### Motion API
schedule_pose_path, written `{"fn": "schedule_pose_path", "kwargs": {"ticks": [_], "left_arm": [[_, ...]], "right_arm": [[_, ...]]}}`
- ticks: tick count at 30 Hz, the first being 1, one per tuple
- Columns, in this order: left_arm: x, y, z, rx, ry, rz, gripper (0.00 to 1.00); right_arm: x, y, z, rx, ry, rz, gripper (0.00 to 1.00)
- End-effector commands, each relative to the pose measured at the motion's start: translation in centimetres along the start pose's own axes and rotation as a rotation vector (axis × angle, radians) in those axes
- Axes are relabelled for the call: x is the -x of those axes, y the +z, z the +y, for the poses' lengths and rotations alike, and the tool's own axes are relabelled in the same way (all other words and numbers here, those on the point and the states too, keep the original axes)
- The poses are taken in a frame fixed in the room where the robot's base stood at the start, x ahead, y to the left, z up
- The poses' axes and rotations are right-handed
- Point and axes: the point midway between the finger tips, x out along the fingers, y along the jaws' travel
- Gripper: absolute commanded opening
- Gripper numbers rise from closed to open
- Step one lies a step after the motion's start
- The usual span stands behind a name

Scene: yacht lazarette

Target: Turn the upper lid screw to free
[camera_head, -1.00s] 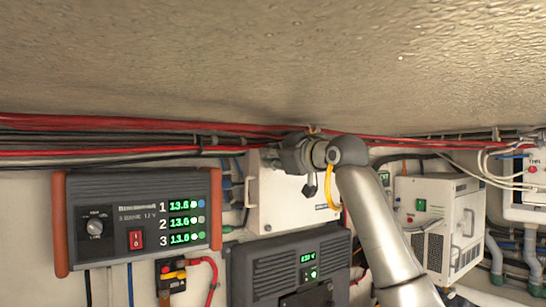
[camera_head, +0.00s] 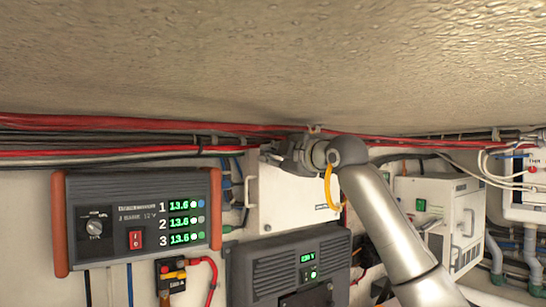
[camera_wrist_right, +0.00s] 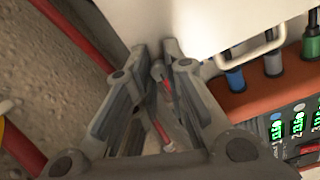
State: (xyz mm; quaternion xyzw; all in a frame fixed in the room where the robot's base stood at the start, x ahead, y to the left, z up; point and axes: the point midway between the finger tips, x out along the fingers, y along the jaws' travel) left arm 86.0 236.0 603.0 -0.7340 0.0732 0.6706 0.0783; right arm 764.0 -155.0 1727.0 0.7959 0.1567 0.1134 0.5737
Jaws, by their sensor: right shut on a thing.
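The white box (camera_head: 290,207) with its lid is on the wall under the cable bundle, and its white face also shows in the wrist view (camera_wrist_right: 205,22). My right gripper (camera_head: 287,153) is at the box's top edge and covers that part of it. In the wrist view my right gripper (camera_wrist_right: 163,58) is shut on a small dark grey piece with red on it (camera_wrist_right: 160,75), close to the box. I take this piece for the upper lid screw, but its shape is mostly hidden between the fingers. My left gripper is not in view.
Red and black cables (camera_head: 120,140) run along the wall right behind and above my gripper, under the low ceiling (camera_head: 270,60). A battery panel (camera_head: 140,220) is left, a dark grey unit (camera_head: 290,265) below, and a white ventilated unit (camera_head: 435,220) right.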

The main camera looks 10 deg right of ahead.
Motion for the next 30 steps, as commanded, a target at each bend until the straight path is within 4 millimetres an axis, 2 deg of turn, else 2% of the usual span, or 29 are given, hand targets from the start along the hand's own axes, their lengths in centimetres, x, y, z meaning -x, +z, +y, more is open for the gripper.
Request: {"fn": "schedule_pose_path", "kwargs": {"ticks": [7,21,22,27,30], "left_arm": [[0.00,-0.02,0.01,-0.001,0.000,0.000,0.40],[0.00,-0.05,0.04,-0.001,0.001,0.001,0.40],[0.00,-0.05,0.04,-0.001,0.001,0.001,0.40],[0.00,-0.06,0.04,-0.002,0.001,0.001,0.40],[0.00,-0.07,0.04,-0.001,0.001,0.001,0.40]], "right_arm": [[0.00,-0.02,-0.03,0.064,-0.001,-0.001,0.00],[-0.03,-0.02,-0.10,0.075,-0.002,-0.001,0.00],[-0.03,-0.02,-0.10,0.075,-0.002,-0.001,0.15],[-0.03,-0.02,-0.09,0.074,-0.002,0.000,0.37],[-0.03,-0.01,-0.08,0.074,-0.002,0.000,0.37]]}}
